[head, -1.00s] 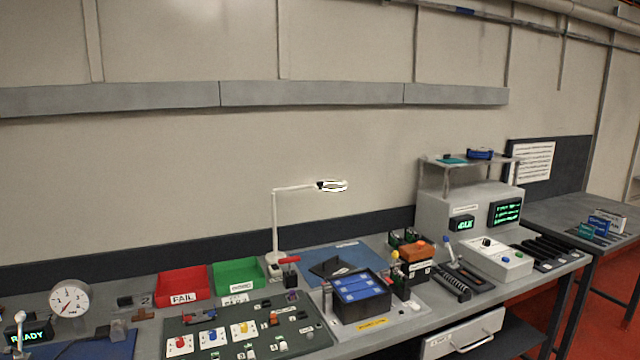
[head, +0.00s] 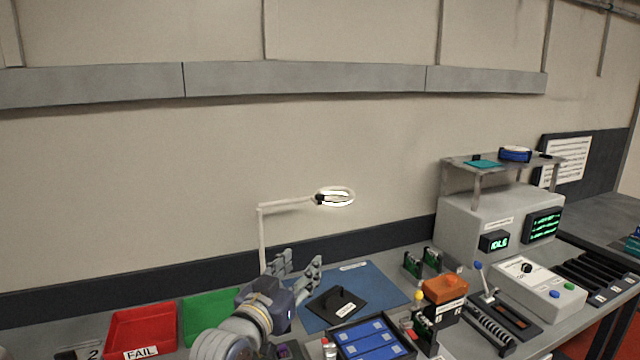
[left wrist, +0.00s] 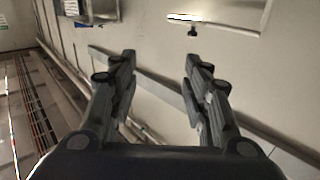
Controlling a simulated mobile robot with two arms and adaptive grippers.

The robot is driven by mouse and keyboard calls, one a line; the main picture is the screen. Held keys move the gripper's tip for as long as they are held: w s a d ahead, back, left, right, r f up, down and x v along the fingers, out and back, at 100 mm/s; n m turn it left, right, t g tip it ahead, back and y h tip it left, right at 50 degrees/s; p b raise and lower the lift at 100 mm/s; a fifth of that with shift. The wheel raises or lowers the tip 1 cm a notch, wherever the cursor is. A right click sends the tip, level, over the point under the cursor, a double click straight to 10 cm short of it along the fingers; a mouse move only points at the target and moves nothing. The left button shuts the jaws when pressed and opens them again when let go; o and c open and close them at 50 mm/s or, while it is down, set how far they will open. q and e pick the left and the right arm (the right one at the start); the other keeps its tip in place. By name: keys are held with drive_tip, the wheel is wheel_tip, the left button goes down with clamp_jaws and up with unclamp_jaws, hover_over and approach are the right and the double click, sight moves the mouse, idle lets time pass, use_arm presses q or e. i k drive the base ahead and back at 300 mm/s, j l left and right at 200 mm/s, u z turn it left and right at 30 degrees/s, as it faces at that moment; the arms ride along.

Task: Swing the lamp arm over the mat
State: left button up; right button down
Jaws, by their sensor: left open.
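The lamp (head: 336,196) is a lit white ring on a thin white arm (head: 287,205), which runs right from the top of an upright post (head: 262,240). The ring is above the blue mat (head: 384,287) or behind it; I cannot tell which. A black plate with a knob (head: 338,303) lies on the mat. My left gripper (head: 296,266) is open and empty, in front of the lower post and below the lamp arm; it hides the lamp's base. In the left wrist view the open fingers (left wrist: 160,72) show, with the lamp ring (left wrist: 186,18) beyond them.
A red FAIL bin (head: 142,328) and a green bin (head: 211,308) stand left of my gripper. A black box with blue cells (head: 366,338) is in front of the mat. An orange-topped device (head: 445,290) and a grey tester (head: 480,217) stand to the right.

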sight(319, 198)
drive_tip(key=i, duration=0.9)
